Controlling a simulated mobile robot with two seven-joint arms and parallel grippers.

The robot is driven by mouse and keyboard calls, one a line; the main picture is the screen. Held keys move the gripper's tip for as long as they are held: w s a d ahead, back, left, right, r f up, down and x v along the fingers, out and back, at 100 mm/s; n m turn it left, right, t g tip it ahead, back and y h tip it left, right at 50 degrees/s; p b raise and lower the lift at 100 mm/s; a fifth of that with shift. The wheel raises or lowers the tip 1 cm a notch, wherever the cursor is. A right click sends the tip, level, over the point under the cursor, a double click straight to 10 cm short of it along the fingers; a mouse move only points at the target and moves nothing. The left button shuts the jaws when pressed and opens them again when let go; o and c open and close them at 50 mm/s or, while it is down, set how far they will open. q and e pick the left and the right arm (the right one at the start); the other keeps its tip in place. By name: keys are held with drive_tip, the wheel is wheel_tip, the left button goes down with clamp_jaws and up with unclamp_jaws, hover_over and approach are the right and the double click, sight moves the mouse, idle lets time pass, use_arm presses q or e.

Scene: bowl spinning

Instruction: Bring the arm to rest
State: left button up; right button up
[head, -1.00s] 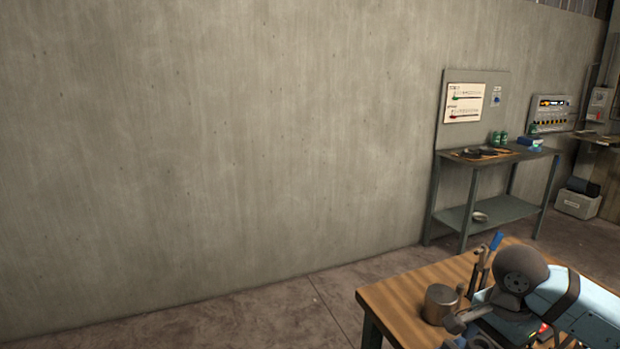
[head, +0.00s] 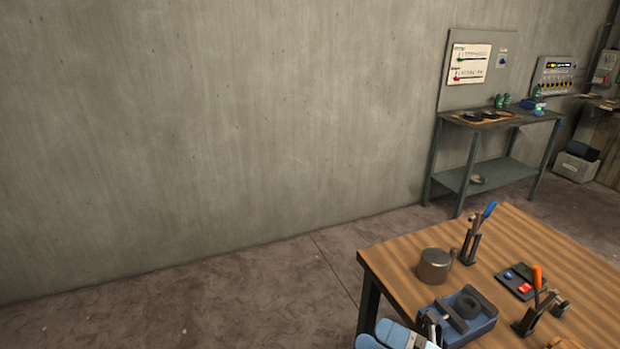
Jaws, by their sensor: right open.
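My right gripper (head: 402,337) shows only in part at the bottom edge of the head view, as light-blue and dark pieces. It is open, with nothing seen in it. It is low, by the near left corner of the wooden workbench (head: 400,285), beside a blue fixture (head: 485,327) with a dark ring in it. I cannot tell whether it touches the fixture. The rest of my right arm is mostly out of frame. My left gripper is not in view.
On the workbench stand a metal cylinder (head: 434,267), a blue-handled clamp (head: 470,245), an orange-handled clamp (head: 530,315) and a dark button box (head: 519,281). A steel side table (head: 485,178) stands by the wall. The floor at left is clear.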

drive_tip(key=s+d+f+m+t+h+p, duration=0.1)
drive_tip(key=d+f+m+t+h, duration=0.2)
drive_tip(key=f+m+h, duration=0.6)
drive_tip(key=s+d+f+m+t+h+p, duration=0.15)
drive_tip(key=d+m+t+h, duration=0.25)
drive_tip(key=m, duration=0.9)
drive_tip(key=s+d+f+m+g+h+p, duration=0.1)
drive_tip(key=s+f+m+g+h, duration=0.2)
drive_tip(key=s+f+m+g, duration=0.2)
drive_tip(key=s+f+m, duration=0.3)
drive_tip(key=s+f, duration=0.2)
drive_tip(key=f, duration=0.1)
drive_tip(key=shift+d+f+g+h, duration=0.3)
drive_tip(key=shift+d+g+h, duration=0.1)
